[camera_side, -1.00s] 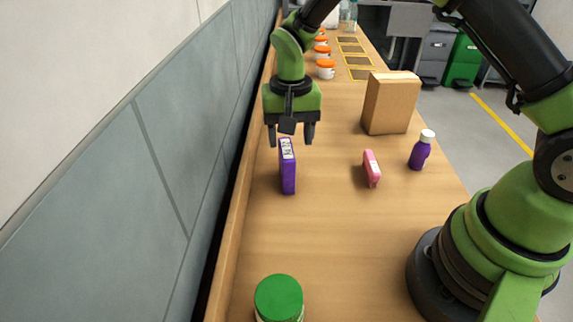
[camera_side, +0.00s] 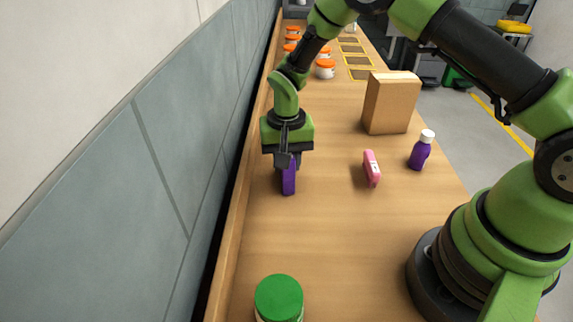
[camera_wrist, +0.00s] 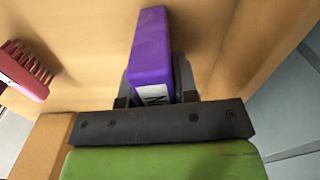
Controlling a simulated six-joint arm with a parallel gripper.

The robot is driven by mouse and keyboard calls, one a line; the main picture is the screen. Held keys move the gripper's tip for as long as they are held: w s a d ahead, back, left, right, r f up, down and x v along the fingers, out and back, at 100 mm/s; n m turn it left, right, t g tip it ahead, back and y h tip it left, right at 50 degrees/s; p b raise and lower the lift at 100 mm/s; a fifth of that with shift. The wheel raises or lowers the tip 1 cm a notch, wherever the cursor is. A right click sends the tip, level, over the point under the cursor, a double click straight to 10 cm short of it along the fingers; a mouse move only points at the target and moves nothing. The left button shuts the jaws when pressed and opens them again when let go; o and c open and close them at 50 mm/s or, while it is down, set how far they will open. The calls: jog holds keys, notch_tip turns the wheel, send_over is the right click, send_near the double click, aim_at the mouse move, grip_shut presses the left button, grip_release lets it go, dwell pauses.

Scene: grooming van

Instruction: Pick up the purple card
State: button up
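The purple card (camera_side: 288,180) is a thin purple box standing upright on the wooden counter near the wall side. Its lower part shows in the side view, and its top is hidden by my gripper (camera_side: 288,160). In the wrist view the purple card (camera_wrist: 151,50) lies between the two fingers of my gripper (camera_wrist: 153,95), one close against each side. My gripper looks shut on its upper part. A white label with dark print shows at its near end. The card appears to rest on the counter.
A pink brush-like item (camera_side: 371,168) lies to the right; it also shows in the wrist view (camera_wrist: 22,70). A purple bottle (camera_side: 421,150), a cardboard box (camera_side: 390,103) and a green-lidded jar (camera_side: 279,298) stand on the counter (camera_side: 330,240). The wall (camera_side: 150,170) is close on the left.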

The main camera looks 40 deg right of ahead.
jog(key=shift+c, duration=0.6)
jog(key=shift+r, duration=0.15)
